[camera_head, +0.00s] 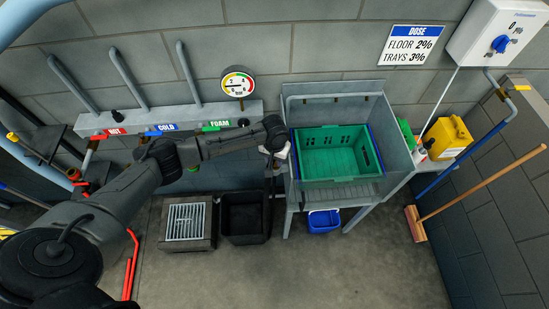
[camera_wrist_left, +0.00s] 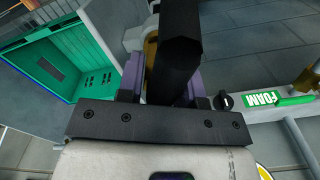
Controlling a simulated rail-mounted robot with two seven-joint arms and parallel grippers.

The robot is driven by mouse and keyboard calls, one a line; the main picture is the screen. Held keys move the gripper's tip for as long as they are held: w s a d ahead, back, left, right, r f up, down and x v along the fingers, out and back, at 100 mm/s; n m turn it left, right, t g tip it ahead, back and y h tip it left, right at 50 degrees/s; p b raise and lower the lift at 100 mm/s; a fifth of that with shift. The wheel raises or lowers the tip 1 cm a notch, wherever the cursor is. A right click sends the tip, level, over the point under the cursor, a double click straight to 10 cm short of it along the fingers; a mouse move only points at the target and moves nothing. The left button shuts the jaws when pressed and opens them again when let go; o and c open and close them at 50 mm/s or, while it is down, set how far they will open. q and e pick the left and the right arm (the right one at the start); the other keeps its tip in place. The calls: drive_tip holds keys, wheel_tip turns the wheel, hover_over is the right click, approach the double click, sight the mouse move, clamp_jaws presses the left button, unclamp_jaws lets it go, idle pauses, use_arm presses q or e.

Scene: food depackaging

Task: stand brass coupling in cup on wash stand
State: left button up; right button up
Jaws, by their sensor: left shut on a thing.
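My left gripper (camera_head: 277,148) is at the left edge of the wash stand (camera_head: 341,94). In the left wrist view its purple-padded fingers (camera_wrist_left: 165,80) are shut around a brass-coloured piece, which I take to be the brass coupling (camera_wrist_left: 151,52). A thick black bar or hose in front hides much of it. A pale rounded part (camera_wrist_left: 134,38), possibly the cup, shows just beyond the fingers; I cannot tell whether the coupling is inside it. My right gripper is not in view.
A green crate (camera_head: 338,182) sits in the stand. A blue bin (camera_head: 324,221) is under it, and a black bin (camera_head: 244,238) and a grated box (camera_head: 187,239) stand on the floor to the left. The pipe rail with HOT, COLD and FOAM labels (camera_head: 220,123) runs behind my arm.

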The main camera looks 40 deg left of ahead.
use_arm(q)
drive_tip(key=shift+f, duration=0.1)
drive_tip(key=o, duration=1.2)
drive_tip(key=shift+c, duration=0.2)
wheel_tip(320, 180, up, 14)
drive_tip(key=b, duration=0.1)
drive_tip(key=shift+f, duration=0.1)
